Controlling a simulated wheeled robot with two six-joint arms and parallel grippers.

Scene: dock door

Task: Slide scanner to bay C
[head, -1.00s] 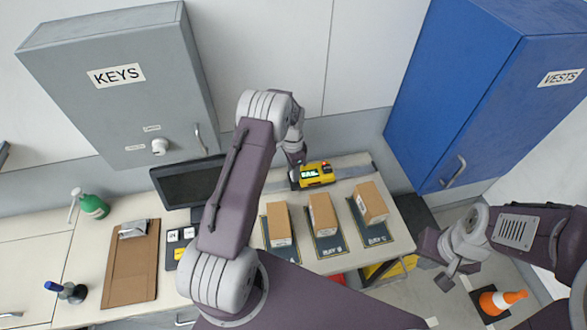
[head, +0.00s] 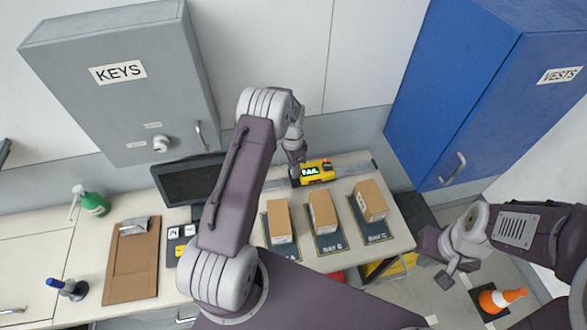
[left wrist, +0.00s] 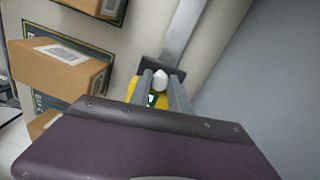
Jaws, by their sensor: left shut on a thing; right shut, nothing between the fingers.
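The yellow scanner (head: 316,172) with a lit green display sits on the metal rail (head: 352,170) along the back of the bench. It is behind the bay B area, to the left of bay C (head: 379,233). My left gripper (head: 298,170) is at the scanner's left end. In the left wrist view its fingers (left wrist: 161,88) are shut around a pale knob (left wrist: 160,78), with the yellow scanner body (left wrist: 133,91) partly hidden below. My right gripper (head: 446,279) is shut and empty, off the bench at the right.
Cardboard boxes stand on the dark bay mats: one left (head: 279,222), one on bay B (head: 323,212), one on bay C (head: 371,201). A monitor (head: 185,182) stands left of my arm. The blue vests cabinet (head: 450,100) is at right. The rail right of the scanner is clear.

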